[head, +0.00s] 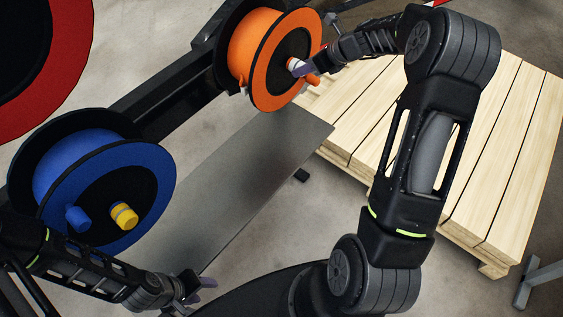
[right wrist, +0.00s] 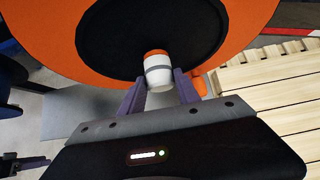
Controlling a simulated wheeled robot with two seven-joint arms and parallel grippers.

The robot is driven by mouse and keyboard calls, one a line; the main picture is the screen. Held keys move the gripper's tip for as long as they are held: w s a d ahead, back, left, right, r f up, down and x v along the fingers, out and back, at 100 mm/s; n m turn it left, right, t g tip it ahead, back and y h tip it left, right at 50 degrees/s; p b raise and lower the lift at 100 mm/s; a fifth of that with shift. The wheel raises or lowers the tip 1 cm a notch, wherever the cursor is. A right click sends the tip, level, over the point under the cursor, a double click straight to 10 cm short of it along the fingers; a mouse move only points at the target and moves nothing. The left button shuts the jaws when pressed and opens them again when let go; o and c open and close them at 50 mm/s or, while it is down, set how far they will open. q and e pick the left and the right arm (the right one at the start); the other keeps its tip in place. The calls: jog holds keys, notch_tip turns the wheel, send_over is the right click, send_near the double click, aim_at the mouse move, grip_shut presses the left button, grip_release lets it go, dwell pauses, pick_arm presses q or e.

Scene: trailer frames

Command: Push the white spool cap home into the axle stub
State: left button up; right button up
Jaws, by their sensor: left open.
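The white spool cap (right wrist: 159,72) has a grey band and sits end-on at the orange axle stub (right wrist: 156,52), in front of the orange spool's black hub. It also shows in the head view (head: 294,64). I cannot tell how deep it sits. My right gripper (right wrist: 161,88) has its purple fingers on both sides of the cap and appears shut on it; in the head view the gripper (head: 303,69) partly hides the cap. My left gripper (head: 196,287) is open and empty at the lower left, away from the cap.
The orange spool (head: 259,45) has a second orange peg (head: 313,79) beside the cap. A blue spool (head: 108,190) at left carries a yellow cap (head: 124,215) and a blue peg (head: 77,219). A wooden pallet (head: 505,130) lies at right. A grey plate (head: 235,185) lies below.

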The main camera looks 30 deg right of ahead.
jog(key=o, duration=0.5)
jog(key=shift+c, duration=0.2)
jog(key=b+v, duration=0.1)
jog(key=v, duration=0.6)
jog(key=shift+s+r, duration=0.3)
jog(key=shift+d, duration=0.1)
